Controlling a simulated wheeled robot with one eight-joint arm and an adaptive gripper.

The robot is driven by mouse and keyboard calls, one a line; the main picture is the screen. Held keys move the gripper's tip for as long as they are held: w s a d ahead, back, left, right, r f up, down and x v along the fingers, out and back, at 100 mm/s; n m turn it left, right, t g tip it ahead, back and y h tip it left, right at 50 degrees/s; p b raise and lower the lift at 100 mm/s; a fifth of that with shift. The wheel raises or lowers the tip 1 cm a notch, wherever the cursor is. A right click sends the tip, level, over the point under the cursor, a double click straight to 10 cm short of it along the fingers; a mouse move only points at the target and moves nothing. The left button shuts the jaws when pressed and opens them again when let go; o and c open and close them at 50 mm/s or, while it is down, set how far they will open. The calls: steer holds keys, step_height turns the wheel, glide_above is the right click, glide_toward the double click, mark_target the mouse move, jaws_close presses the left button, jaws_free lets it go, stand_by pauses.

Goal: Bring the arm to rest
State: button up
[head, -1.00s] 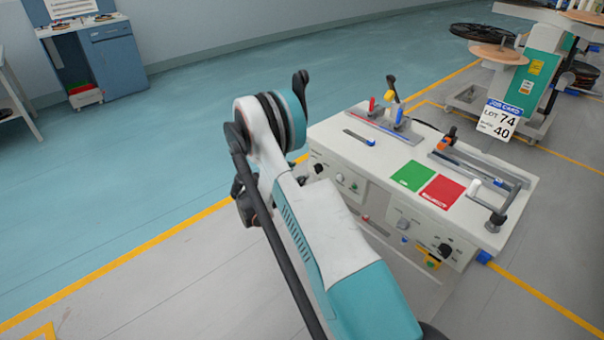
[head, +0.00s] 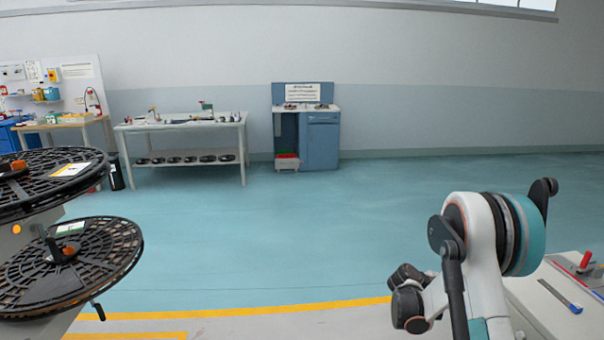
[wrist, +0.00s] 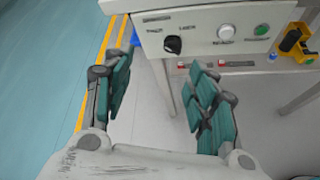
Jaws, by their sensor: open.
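My gripper (wrist: 160,100) shows in the wrist view with its two teal-padded fingers spread wide apart and nothing between them. It points down past the front of a white station cabinet (wrist: 190,28), with grey floor visible between the fingers. In the head view my arm is folded at the lower right, beside the white station top (head: 560,300). The fingers cannot be made out in the head view.
Large black reels (head: 75,255) stand close at the left. A blue cabinet (head: 322,140) and a white workbench (head: 185,128) stand along the far wall. The teal floor (head: 270,225) between is clear.

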steer(key=s+a+r+m+t+y, duration=0.1)
steer(key=s+a+r+m+y, duration=0.1)
steer(key=s+a+r, duration=0.4)
steer(key=s+a+r+m+t+y, duration=0.1)
steer(key=s+a+r+m+y, duration=0.2)
steer(key=r, duration=0.4)
steer(key=s+a+r+m+y, duration=0.1)
steer(key=s+a+r+m, duration=0.1)
steer(key=a+r, duration=0.4)
steer(key=s+a+r+m+t+y, duration=0.1)
steer(key=s+a+m+y, duration=0.2)
steer(key=s+a, duration=0.4)
steer(key=s+a+r+m+t+y, duration=0.1)
steer(key=s+a+m, duration=0.4)
steer(key=s, duration=1)
steer(key=a+r+y, duration=0.1)
steer(key=a+y, duration=0.1)
steer(key=a, duration=0.1)
steer(key=shift+s+m, duration=0.3)
steer(key=shift+m, duration=0.1)
steer(key=shift+c, duration=0.2)
